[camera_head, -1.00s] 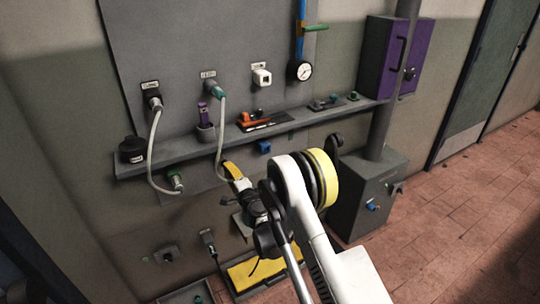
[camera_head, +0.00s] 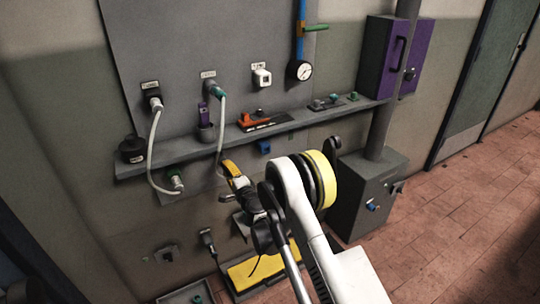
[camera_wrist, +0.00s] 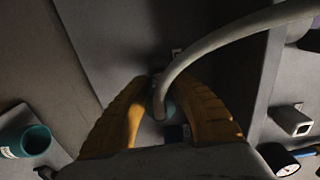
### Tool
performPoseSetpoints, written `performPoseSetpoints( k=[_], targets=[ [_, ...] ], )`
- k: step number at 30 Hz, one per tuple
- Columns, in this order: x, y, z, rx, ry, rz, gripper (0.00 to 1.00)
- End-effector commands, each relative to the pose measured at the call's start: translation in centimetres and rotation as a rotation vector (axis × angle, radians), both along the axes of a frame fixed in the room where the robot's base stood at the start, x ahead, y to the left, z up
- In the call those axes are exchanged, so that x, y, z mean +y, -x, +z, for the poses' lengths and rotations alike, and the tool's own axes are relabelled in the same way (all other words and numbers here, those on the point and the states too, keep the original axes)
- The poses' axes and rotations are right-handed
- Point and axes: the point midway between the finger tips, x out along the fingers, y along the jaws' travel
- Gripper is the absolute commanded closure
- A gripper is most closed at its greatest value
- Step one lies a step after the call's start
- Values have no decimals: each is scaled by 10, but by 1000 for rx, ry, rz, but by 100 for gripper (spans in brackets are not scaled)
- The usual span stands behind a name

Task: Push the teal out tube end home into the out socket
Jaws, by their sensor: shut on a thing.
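My gripper (camera_wrist: 163,105) has its two yellow fingers closed around a dim teal tube end (camera_wrist: 170,108) in the wrist view. A grey tube (camera_wrist: 215,42) arcs from it to the upper right. In the head view my gripper (camera_head: 233,170) is in front of the wall below the shelf. The tube (camera_head: 221,128) runs down to it from a teal plug (camera_head: 215,89) on the upper panel. The fingers hide most of the held end. I cannot make out the out socket or how deep the end sits; the labels are too small to read.
A second tube (camera_head: 154,140) loops at the left, down to a green-ringed fitting (camera_head: 175,182). The shelf (camera_head: 290,124) with small items juts out above my gripper. A grey box (camera_head: 368,200) stands at the right, and a yellow mat (camera_head: 250,275) lies below.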

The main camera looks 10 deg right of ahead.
Motion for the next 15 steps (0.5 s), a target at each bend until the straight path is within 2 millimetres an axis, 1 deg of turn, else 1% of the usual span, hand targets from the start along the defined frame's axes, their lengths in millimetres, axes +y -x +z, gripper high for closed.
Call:
performPoseSetpoints(
  k=[15],
  targets=[
    [3,-10,0,0,0,0,100]
  ],
)
